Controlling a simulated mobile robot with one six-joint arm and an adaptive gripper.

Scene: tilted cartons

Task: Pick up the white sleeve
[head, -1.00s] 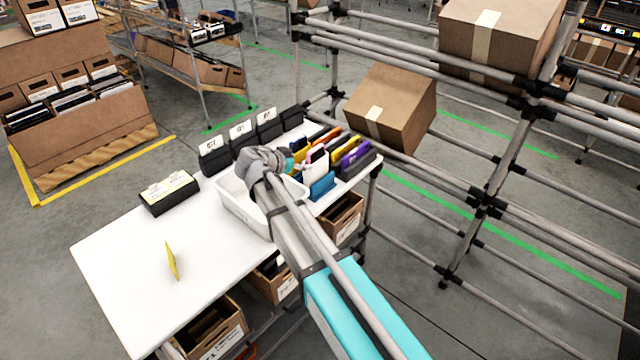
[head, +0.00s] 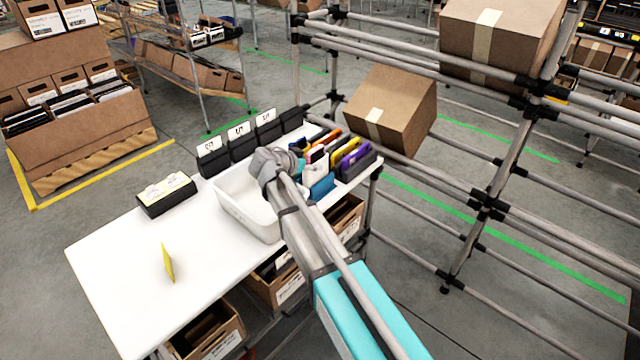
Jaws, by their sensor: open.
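The white sleeve (head: 318,165) stands among several coloured sleeves at the right end of the white table. A blue sleeve (head: 322,187) is in front of it, and yellow and purple ones are to its right.
The white bin (head: 228,199) sits left of the sleeves and looks empty. Black holders with white cards (head: 240,131) line the table's back edge. A yellow sleeve (head: 167,262) stands alone at the front left. Tilted cartons (head: 395,108) rest on the pipe rack to the right.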

